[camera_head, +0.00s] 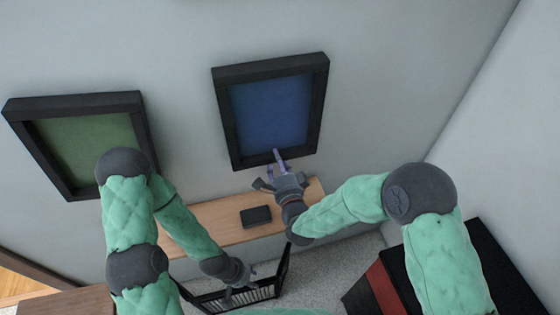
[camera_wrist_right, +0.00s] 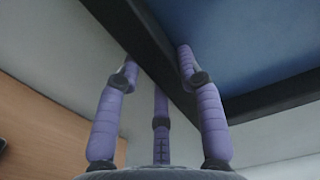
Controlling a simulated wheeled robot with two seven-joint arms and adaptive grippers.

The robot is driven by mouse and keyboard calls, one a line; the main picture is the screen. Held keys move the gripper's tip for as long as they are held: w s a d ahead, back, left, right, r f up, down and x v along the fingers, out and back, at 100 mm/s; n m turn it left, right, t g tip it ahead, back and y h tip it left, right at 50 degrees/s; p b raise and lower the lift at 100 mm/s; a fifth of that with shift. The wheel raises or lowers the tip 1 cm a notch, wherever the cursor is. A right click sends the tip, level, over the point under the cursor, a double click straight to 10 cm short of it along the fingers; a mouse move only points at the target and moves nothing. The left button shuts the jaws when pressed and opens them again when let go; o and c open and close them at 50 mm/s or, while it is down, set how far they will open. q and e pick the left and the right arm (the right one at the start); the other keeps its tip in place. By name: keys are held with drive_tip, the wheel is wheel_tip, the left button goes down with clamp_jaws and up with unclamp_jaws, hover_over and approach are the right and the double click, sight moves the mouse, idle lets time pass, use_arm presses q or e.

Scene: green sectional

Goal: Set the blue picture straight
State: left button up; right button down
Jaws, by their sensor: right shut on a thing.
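The blue picture (camera_head: 270,112) hangs on the grey wall in a black frame, its top and bottom edges rising to the right in the head view. My right gripper (camera_head: 279,163) is at the middle of the frame's lower edge. In the right wrist view its purple fingers (camera_wrist_right: 160,75) stand on both sides of the dark frame bar (camera_wrist_right: 172,80), shut on it; part of the blue surface (camera_wrist_right: 250,40) shows beyond. My left gripper (camera_head: 243,280) is low, in front of a black slatted rack; its finger opening is too small to tell.
A green picture (camera_head: 88,143) in a black frame hangs at left, behind my left arm. A wooden shelf (camera_head: 210,222) below the pictures bears a small dark box (camera_head: 256,217). The black rack (camera_head: 262,292) stands below. A black and red piece (camera_head: 383,290) is at lower right.

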drive_tip(key=c, duration=0.8)
unclamp_jaws()
drive_tip(key=v, duration=1.2)
